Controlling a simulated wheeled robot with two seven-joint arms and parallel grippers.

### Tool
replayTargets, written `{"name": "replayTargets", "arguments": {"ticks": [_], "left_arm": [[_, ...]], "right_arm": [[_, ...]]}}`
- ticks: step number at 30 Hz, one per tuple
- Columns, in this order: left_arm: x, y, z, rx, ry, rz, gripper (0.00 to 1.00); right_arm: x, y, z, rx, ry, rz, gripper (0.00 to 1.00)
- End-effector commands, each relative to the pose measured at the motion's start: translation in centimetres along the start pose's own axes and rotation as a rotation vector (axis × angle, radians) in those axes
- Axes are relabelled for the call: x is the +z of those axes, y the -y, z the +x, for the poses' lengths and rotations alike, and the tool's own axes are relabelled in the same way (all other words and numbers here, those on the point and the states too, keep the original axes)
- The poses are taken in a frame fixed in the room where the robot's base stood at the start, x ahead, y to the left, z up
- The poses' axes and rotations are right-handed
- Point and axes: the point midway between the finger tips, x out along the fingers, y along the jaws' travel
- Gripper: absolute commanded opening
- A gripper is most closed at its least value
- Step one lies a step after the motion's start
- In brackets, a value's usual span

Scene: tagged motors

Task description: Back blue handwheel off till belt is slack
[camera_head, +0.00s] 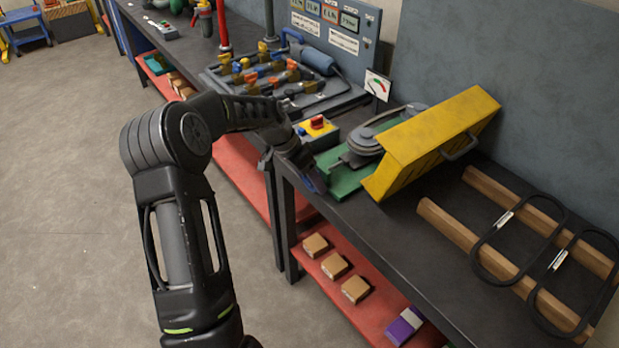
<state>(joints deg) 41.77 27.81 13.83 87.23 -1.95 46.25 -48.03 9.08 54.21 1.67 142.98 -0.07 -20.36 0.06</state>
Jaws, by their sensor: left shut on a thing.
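My left gripper (308,172) reaches from the left to the near left end of the green base (345,183). It is shut at the blue handwheel, which is mostly hidden behind the fingers; only a dark bluish patch (318,182) shows there. On the green base stands a grey pulley with a belt (366,139), partly covered by the raised yellow guard (432,140). Whether the belt is tight or slack cannot be told. A small gauge card (377,85) with green and red marks stands behind the pulley. My right gripper is out of view.
A yellow switch box with a red button (317,127) sits close beside my left wrist. Two black belts (517,236) with white tags lie across wooden rails (447,224) at the right. Valves on a grey board (268,78) stand behind. Small boxes (334,265) lie on the red lower shelf.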

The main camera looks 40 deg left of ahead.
Motion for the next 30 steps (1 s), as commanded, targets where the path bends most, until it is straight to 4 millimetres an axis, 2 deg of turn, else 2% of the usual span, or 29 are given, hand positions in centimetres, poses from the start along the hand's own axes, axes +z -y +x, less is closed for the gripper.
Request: {"name": "replayTargets", "arguments": {"ticks": [1, 11, 17, 24, 30], "left_arm": [[0.0, 0.01, -0.01, 0.0, 0.0, 0.0, 0.54], [0.0, 0.02, -0.02, 0.0, 0.0, 0.0, 0.29], [0.01, 0.16, 0.02, 0.051, 0.002, -0.024, 0.29], [0.01, 0.29, 0.16, 0.249, 0.0, -0.107, 0.29], [0.06, 0.15, 0.11, 0.325, 0.001, -0.136, 0.29]], "right_arm": [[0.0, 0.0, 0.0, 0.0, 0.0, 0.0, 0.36], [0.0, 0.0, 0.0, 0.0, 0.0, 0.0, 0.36], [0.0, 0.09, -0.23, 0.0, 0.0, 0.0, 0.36], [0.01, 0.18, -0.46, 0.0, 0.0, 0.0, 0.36], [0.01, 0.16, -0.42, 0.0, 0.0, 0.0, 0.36]]}}
